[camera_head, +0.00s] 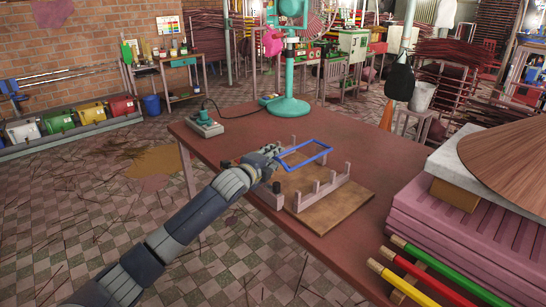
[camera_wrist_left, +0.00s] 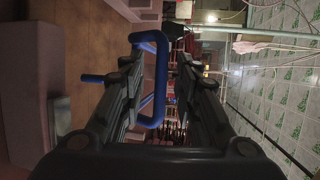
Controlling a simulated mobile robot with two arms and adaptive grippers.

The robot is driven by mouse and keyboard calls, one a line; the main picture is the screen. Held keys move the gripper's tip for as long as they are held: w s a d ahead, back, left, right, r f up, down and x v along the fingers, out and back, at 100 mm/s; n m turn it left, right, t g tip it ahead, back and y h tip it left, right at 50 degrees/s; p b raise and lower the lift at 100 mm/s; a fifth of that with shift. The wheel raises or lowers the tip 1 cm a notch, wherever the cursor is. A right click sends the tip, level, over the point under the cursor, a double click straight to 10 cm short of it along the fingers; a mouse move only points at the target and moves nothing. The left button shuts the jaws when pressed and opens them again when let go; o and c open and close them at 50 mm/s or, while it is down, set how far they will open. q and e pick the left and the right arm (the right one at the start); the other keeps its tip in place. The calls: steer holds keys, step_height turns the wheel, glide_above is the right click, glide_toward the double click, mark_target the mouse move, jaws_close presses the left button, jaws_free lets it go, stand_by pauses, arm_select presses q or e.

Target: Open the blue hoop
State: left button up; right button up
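The blue hoop (camera_head: 310,160) is a thin rectangular frame. It shows above a wooden fixture (camera_head: 345,207) with short posts on the table. My left gripper (camera_head: 275,154) is at the hoop's left end. In the left wrist view the blue hoop (camera_wrist_left: 161,85) shows between the two dark fingers of my left gripper (camera_wrist_left: 157,62). The fingers are apart, with a gap beside the bar, and the hoop is closer to the left finger. I cannot tell if that finger touches it. My right gripper is not in view.
The fixture stands on a reddish table (camera_head: 235,150). A green stand (camera_head: 288,105) and a small switch box (camera_head: 204,124) are behind it. At the right are a stack of pink trays (camera_head: 465,225) and colored rods (camera_head: 430,270). The table between fixture and stand is mostly clear.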

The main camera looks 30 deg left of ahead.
arm_select(q)
steer(key=shift+w, duration=0.25)
steer(key=shift+c, duration=0.6)
jaws_close()
